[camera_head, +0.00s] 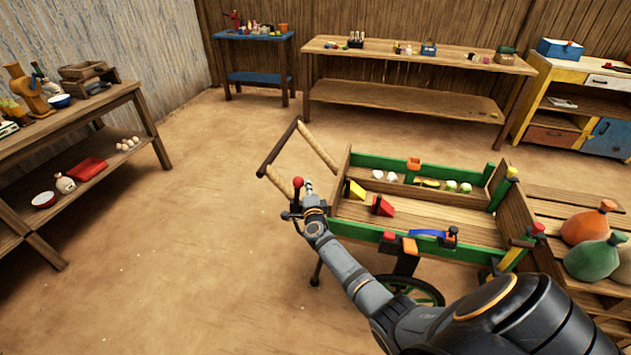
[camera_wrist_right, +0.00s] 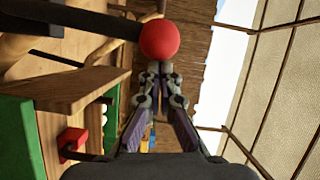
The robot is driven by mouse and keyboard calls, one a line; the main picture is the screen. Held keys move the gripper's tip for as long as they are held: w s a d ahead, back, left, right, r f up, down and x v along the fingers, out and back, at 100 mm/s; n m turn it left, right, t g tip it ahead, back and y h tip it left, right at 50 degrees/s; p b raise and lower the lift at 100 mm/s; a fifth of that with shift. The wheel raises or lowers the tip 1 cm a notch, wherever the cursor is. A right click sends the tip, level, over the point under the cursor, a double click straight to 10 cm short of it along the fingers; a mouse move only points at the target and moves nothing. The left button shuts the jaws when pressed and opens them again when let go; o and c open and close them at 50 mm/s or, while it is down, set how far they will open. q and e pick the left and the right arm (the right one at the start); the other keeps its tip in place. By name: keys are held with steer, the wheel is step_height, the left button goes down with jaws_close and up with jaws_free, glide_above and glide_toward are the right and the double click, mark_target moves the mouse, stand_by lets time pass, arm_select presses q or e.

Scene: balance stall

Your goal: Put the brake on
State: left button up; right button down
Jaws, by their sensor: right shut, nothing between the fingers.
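The brake appears to be the lever with a round red knob (camera_head: 298,182) at the handle end of the wooden cart (camera_head: 455,216). The knob also shows in the right wrist view (camera_wrist_right: 159,40), just beyond the fingertips, on a dark bar. My right gripper (camera_head: 309,186) is shut and empty, close beside the knob on its right in the head view. In the right wrist view its fingertips (camera_wrist_right: 160,68) meet just below the knob; whether they touch it I cannot tell. The lower part of the lever is partly hidden by my right gripper. My left gripper is not in view.
The cart has green rails, a wooden push handle (camera_head: 275,150) and small goods inside. Sacks (camera_head: 588,226) lie on a slatted platform at the right. A two-level shelf table (camera_head: 93,106) stands left, and a long bench (camera_head: 420,60) at the back. The floor left of the cart is clear.

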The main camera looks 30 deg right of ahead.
mark_target(296, 184)
steer(key=w+a+p, duration=0.1)
steer(key=w+a+r+n+p, duration=0.1)
steer(key=w+a+n+g+p, duration=0.1)
steer(key=shift+w+r, duration=0.2)
steer(key=shift+r, duration=0.05)
arm_select(q)
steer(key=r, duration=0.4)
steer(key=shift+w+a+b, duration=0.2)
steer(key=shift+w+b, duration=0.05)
steer(key=shift+b, duration=0.15)
arm_select(e)
steer(key=shift+n+g, duration=0.4)
steer(key=shift+n, duration=0.3)
steer(key=w+a, duration=0.3)
steer(key=shift+w+f, duration=0.3)
steer(key=shift+f, duration=0.05)
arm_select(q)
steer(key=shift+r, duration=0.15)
arm_select(e)
steer(key=shift+r, duration=0.1)
